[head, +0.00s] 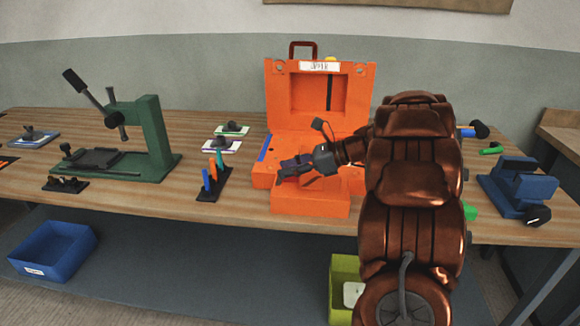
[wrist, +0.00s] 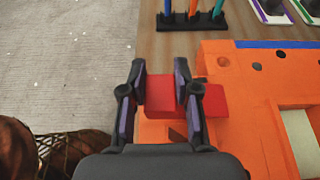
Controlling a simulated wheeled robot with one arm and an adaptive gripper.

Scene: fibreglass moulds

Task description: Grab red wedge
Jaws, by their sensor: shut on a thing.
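The red wedge (wrist: 160,92) is a small red block in the wrist view. My gripper (wrist: 159,98) is shut on it, with one finger on each side. Part of the red shows beyond the right finger. The wedge is at the left edge of the orange mould (wrist: 245,112); whether it touches the mould I cannot tell. In the head view my gripper (head: 283,171) is over the front left of the orange mould (head: 310,203), and the wedge cannot be made out there.
The orange mould's raised back half (head: 275,95) stands behind my gripper. A black rack (head: 212,186) with coloured upright tools is close on the left. A green press (head: 155,135) stands farther left, and a blue vise (head: 520,188) at the right. A blue bin (head: 55,250) sits below the bench.

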